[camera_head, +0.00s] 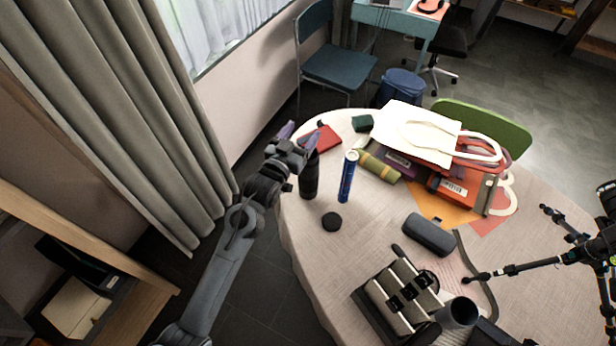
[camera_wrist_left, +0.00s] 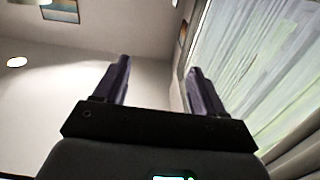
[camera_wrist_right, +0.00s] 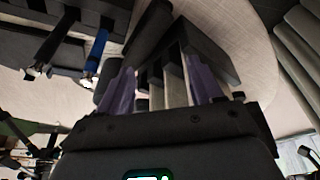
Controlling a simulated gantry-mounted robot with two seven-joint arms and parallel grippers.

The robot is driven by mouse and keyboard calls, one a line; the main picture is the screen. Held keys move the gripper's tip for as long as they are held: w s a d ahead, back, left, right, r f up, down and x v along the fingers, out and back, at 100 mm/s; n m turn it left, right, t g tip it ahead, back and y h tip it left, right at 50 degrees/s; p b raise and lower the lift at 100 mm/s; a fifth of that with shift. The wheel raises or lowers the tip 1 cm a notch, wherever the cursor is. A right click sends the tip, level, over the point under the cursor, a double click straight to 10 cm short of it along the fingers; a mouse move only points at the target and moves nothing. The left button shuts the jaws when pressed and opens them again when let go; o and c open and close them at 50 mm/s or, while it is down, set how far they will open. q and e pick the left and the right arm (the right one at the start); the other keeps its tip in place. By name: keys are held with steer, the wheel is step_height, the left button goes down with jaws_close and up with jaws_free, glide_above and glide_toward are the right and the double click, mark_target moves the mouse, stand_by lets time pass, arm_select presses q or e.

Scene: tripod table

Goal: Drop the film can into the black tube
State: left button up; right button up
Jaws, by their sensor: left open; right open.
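A small round black object (camera_head: 332,222), which looks like the film can, sits on the table near its left edge. A dark cylinder with an open mouth (camera_head: 457,312), which looks like the black tube, stands beside the black tray at the front of the table.
A black bottle (camera_head: 309,176) and a blue tube (camera_head: 347,177) stand behind the round black object. A grey case (camera_head: 430,235) lies right of centre. The black tray (camera_head: 376,318) holds beige rolls. A tripod (camera_head: 570,255) stands at right; bags (camera_head: 415,130) fill the back.

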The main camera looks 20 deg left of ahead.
arm_select(q)
steer(key=s+a, duration=0.1)
steer(key=s, duration=0.9)
steer(key=shift+a+p, duration=0.2)
steer(key=shift+p, duration=0.1)
steer(key=shift+s, duration=0.1)
steer(key=s+f+g, duration=0.6)
steer(key=s+f, duration=0.5)
steer(key=s, duration=0.3)
steer(key=s+f+g+y, duration=0.25)
steer(key=s+g, duration=0.55)
steer(key=s, duration=0.7)
step_height(320, 180, up, 29)
steer(key=p, duration=2.9)
steer(key=shift+a+r+p, duration=0.2)
steer(key=shift+a+p, duration=0.1)
